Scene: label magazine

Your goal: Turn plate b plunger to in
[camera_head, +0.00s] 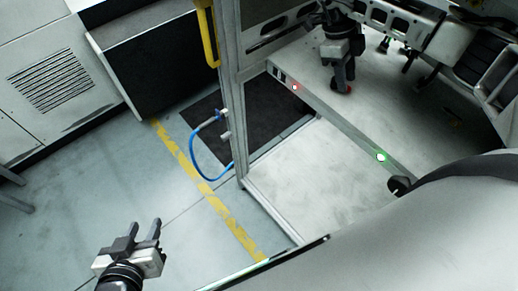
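My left gripper (146,232) is at the lower left of the head view. Its two grey fingers are apart with nothing between them, above the bare floor and clear of the machine. A grey-and-black unit (341,47) shaped like my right gripper points down over the machine's pale deck at the top. Its finger gap is not clear. A dark part with a small red-orange tip (347,89) is at its lower end; I cannot tell whether it is held. I cannot make out plate b or its plunger with certainty.
A machine frame post (230,90) with a yellow handle (207,35) stands in the middle. A blue hose (194,150) loops beside it. A red light (295,87) and a green light (381,157) are on the deck edge.

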